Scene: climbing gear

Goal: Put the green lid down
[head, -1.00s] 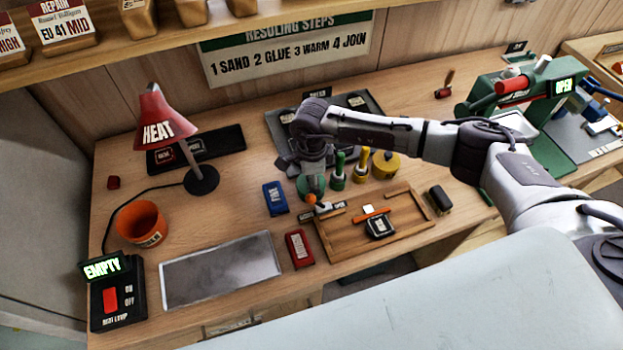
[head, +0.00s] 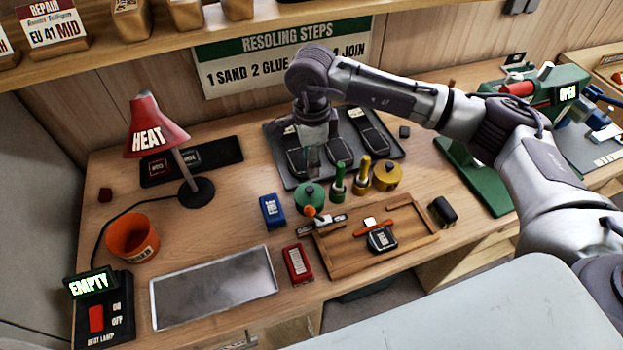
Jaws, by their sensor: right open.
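The green round lid (head: 308,195) sits on the bench just in front of the dark tray; I cannot tell whether a pot is under it. My right gripper (head: 313,156) is above and behind it, pointing down over the front of the tray. It is open and apart from the lid, and its fingers are small and partly blend with the dark tray. My left gripper is not in view.
A green-handled tool (head: 339,180), a yellow-handled tool (head: 362,178) and a yellow round pot (head: 387,177) stand close right of the lid. A blue block (head: 272,210) is left. A wooden tray (head: 405,255) and red block (head: 298,264) are in front. The dark tray (head: 280,175) holds shoe soles.

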